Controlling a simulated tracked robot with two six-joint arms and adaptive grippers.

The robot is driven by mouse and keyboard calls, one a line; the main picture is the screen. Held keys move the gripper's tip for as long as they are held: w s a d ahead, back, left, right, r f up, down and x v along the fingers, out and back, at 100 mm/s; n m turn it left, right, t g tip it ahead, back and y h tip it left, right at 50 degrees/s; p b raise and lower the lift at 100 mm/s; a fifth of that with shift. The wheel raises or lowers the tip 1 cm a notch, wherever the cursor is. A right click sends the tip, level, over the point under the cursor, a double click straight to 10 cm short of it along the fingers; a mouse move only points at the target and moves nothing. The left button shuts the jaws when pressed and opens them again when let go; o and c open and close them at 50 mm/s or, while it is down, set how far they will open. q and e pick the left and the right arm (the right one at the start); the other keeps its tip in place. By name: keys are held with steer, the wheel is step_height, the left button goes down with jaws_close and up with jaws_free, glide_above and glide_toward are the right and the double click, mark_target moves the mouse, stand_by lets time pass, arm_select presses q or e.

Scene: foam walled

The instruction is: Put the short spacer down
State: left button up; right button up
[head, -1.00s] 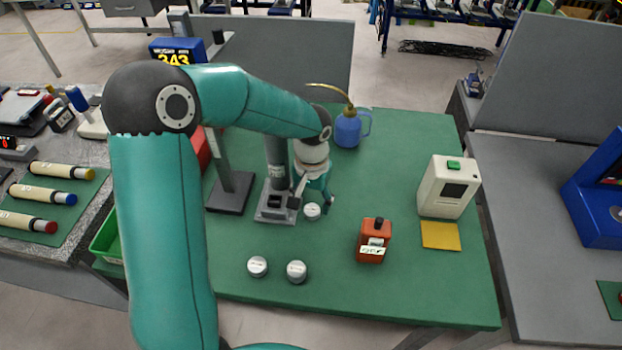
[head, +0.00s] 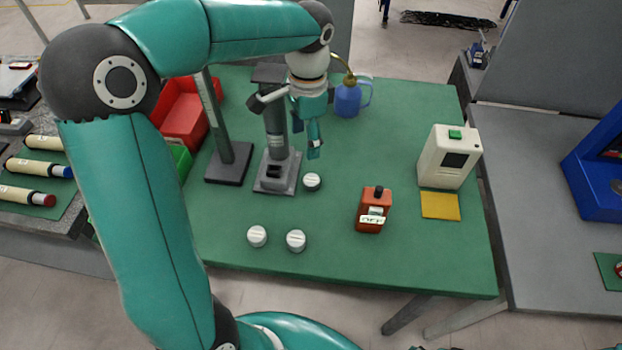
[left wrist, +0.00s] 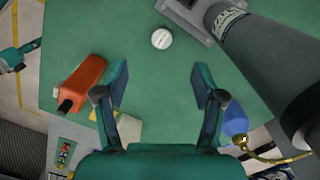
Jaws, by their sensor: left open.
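A short, round, white-topped grey spacer (head: 312,181) stands upright on the green table, just right of the press base. It also shows near the top middle of the left wrist view (left wrist: 161,39). Its label is too small to read. My left gripper (head: 308,142) hangs above and behind it, apart from it. In the left wrist view its fingers (left wrist: 160,86) are spread with nothing between them. Two similar round pieces, one left (head: 257,236) and one right (head: 296,240), stand nearer the front edge. Part of my right gripper (left wrist: 18,55) shows beyond the table edge; its jaws are unclear.
The press (head: 275,178) stands close left of the spacer. An orange box (head: 372,212), a white device (head: 448,158), a yellow pad (head: 440,206) and a blue oil can (head: 347,98) stand to the right and back. Red (head: 184,116) and green bins are at the left.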

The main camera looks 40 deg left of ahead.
arm_select(q)
steer(key=r+m, duration=0.1)
steer(key=m, duration=0.2)
steer(key=b, duration=0.2)
glide_above(310, 179)
steer(key=shift+t, duration=0.3)
step_height(310, 179, down, 10)
steer(key=shift+s+a+f, duration=0.1)
steer(key=shift+a, duration=0.05)
steer(key=shift+f+p, duration=0.4)
steer(key=shift+f, duration=2.3)
jaws_close()
steer(key=shift+r, duration=0.15)
